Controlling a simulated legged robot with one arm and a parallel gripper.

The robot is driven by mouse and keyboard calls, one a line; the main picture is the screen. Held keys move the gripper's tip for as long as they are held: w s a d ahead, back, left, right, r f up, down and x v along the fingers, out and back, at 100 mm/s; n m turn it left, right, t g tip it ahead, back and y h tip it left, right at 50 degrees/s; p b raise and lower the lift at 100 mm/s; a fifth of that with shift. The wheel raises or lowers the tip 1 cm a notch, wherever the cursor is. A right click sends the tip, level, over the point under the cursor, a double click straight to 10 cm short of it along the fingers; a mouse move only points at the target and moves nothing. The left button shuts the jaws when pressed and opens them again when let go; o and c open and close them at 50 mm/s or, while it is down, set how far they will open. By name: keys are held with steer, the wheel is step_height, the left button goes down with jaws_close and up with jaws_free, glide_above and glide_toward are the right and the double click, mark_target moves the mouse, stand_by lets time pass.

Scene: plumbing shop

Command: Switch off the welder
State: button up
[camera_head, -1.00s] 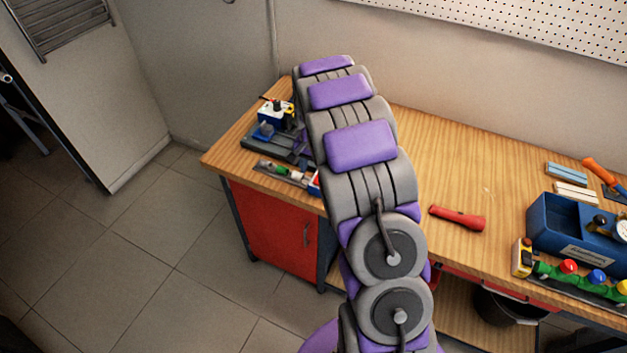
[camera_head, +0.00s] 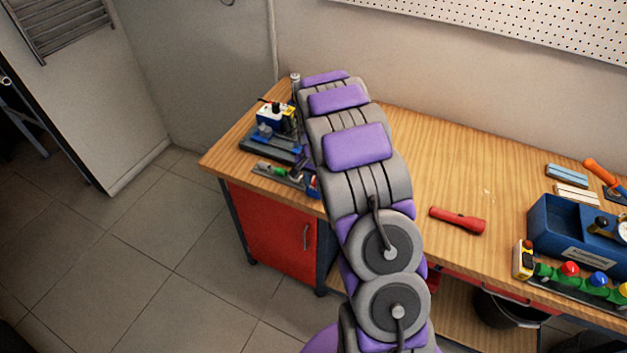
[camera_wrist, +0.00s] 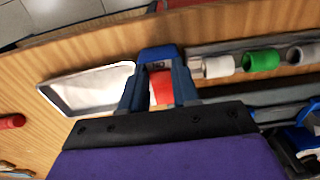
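A blue, white and yellow device with a black top (camera_head: 277,115) stands on a dark base at the left end of the bench; it may be the welder, but I cannot be sure. A small blue box with a red and white face (camera_wrist: 160,85) lies between my gripper's fingers in the wrist view. Its blue edge also shows beside my arm in the head view (camera_head: 314,187). My gripper (camera_wrist: 158,82) has its two fingers apart, one on each side of this box. I cannot tell whether they touch it.
A rail with white, green (camera_wrist: 262,60) and grey fittings extends right of the box. A pale, dark-rimmed tray (camera_wrist: 88,88) lies to its left. A red flashlight (camera_head: 457,219) and a blue toolbox (camera_head: 560,236) are farther right on the wooden bench (camera_head: 450,165). Its middle is largely clear.

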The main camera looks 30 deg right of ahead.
steer(key=shift+d, duration=0.25)
steer(key=c, duration=0.3)
jaws_close()
steer(key=shift+w+d+r+g+y+p, duration=0.1)
steer(key=shift+w+r+g+y+p, duration=0.25)
steer(key=shift+y+p, duration=0.45)
steer(key=shift+d+f+g+p, duration=0.1)
steer(key=shift+g+p, duration=0.35)
steer(key=shift+p, duration=0.25)
steer(key=shift+y, duration=0.3)
steer(key=o, duration=0.8)
jaws_free()
steer(key=shift+o, duration=0.2)
